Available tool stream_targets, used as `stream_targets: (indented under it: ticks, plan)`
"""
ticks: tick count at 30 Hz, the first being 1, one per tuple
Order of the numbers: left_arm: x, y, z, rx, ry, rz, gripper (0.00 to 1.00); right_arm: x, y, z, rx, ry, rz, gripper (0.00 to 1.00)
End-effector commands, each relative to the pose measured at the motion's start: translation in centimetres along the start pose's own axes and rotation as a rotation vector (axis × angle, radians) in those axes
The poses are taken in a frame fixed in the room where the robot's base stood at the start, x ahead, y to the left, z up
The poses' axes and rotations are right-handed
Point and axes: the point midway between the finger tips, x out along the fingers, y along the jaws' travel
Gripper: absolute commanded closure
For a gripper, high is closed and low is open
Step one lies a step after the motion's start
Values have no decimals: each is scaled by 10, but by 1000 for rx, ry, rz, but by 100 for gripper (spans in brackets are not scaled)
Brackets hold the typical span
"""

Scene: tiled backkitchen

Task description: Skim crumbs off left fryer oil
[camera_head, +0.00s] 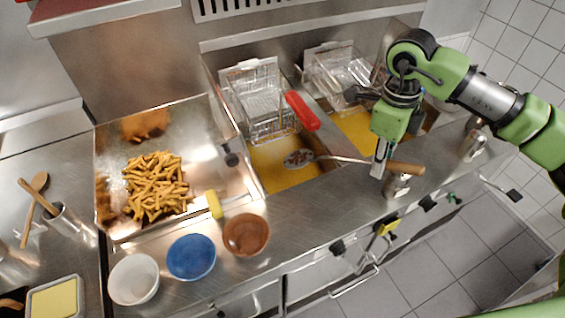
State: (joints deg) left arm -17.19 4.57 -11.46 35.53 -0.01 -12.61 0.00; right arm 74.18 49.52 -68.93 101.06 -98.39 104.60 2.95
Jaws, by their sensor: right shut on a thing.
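The left fryer's yellow oil (284,179) shows in the head view below a raised wire basket (256,95) with a red handle (302,110). A skimmer's round head (299,158) is over or at the oil surface, with brown specks on or around it. I cannot tell whether it is dipped or just above. Its thin shaft runs right to a wooden handle (407,168). My right gripper (379,171) is shut on the skimmer, near where shaft and handle meet. My left gripper is not in view.
The right fryer (357,127) has its own basket (338,72). A steel tray holding fries (155,185) lies left. A yellow sponge-like piece (214,204) and white (133,279), blue (191,257) and brown (246,234) bowls stand in front. A metal canister (397,184) is close below my gripper.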

Motion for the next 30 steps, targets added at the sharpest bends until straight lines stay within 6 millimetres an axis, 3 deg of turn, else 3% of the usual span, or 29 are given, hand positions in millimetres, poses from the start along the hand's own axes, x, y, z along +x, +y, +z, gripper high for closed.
stream_targets:
  ticks: [13,30]
  plan:
    - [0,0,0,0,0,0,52,-3,2,-6,1,-7,-1,100]
    - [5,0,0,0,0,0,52,-11,26,-56,1,-7,-1,100]
